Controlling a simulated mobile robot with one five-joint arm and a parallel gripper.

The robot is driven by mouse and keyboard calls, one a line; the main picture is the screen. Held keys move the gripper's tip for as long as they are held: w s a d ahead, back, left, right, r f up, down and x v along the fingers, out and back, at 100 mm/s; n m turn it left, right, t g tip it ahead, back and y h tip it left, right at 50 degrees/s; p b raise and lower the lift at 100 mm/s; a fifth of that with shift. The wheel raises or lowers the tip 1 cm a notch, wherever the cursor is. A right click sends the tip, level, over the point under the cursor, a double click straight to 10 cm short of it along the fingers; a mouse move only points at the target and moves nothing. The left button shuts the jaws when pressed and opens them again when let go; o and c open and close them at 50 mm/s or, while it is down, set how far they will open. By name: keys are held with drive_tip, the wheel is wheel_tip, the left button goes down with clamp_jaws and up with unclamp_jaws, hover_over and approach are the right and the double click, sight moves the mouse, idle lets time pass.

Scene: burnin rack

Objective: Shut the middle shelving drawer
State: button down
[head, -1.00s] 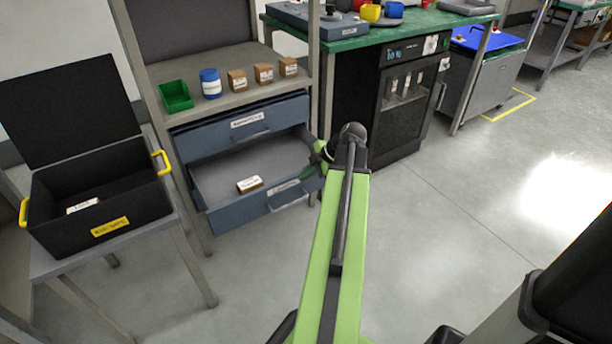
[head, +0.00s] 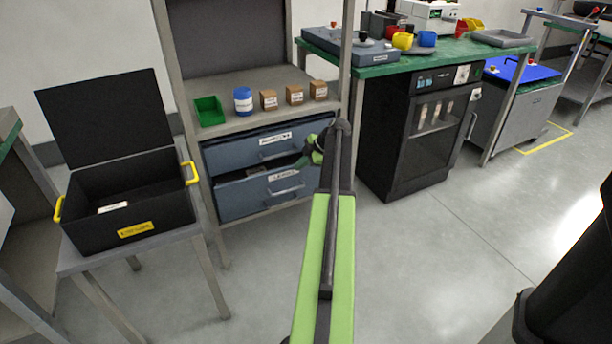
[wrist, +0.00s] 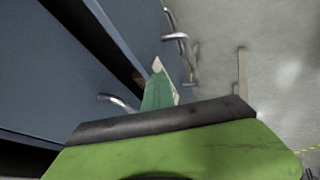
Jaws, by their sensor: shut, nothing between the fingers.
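The shelving has two blue-grey drawers in the head view. My gripper (head: 303,162) is at the right end of the lower drawer's top edge, partly hidden by my arm. In the wrist view my gripper's green fingers (wrist: 159,90) are shut and empty, close to the drawer fronts (wrist: 60,65); whether they touch is unclear.
Above the drawers a shelf holds a green bin (head: 209,112), a blue-and-white jar (head: 243,101) and small brown boxes (head: 295,95). An open black case (head: 130,205) stands on a table at left. A dark cabinet (head: 405,150) is at right. The floor in front is free.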

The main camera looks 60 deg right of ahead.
drive_tip(key=shift+w+d, duration=0.95)
drive_tip(key=shift+w, duration=0.15)
drive_tip(key=shift+a, duration=0.1)
